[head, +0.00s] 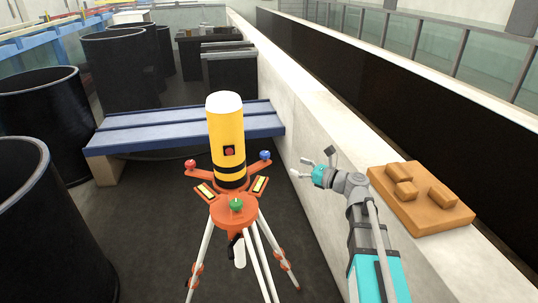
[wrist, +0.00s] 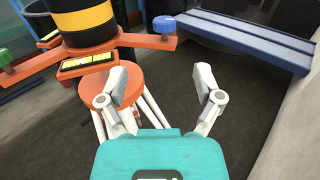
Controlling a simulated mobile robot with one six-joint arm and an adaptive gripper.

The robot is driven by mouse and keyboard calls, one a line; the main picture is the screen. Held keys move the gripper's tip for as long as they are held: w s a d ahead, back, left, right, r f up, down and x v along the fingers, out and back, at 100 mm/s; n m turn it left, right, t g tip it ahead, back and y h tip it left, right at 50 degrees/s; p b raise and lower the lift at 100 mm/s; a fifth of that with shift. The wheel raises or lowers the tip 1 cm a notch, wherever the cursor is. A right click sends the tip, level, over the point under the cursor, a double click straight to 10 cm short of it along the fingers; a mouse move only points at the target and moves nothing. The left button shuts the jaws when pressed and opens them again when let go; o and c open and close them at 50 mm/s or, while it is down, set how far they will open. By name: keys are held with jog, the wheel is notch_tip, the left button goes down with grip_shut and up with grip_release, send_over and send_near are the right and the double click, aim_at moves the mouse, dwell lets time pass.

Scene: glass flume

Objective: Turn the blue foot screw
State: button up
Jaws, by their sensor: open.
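The blue foot screw (head: 265,155) is a small knob on the right arm of the orange three-armed base (head: 234,208). This base carries an upright yellow cylinder (head: 228,135) with a white top. In the wrist view the blue foot screw (wrist: 164,24) stands at the end of an orange arm, beyond my fingers. My gripper (head: 309,164) is open and empty, to the right of the blue screw and apart from it. In the wrist view my gripper (wrist: 163,86) has its two pale fingers spread wide. The red foot screw (head: 190,165) and green foot screw (head: 236,204) are on the other arms.
White tripod legs (head: 268,255) stand under the base. A blue bench (head: 130,138) is behind it. A pale wall (head: 315,215) runs along the right, with an orange block tray (head: 425,215) on top. Black tubs (head: 45,115) stand at left.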

aim_at(263, 154)
jog(key=shift+a, duration=0.1)
jog(key=x, duration=1.3)
jog(key=shift+w+a, duration=0.25)
jog(key=shift+d, duration=0.1)
jog(key=c, duration=0.8)
jog(key=shift+s, duration=0.1)
jog(key=c, duration=0.4)
jog(key=shift+o, duration=0.2)
jog(key=shift+m, duration=0.3)
jog(key=shift+s+m+t+h, duration=0.15)
jog(key=shift+m+t+h, duration=0.35)
jog(key=shift+t, duration=0.4)
jog(key=shift+m+t+h, duration=1.1)
jog(key=shift+t+h, duration=0.2)
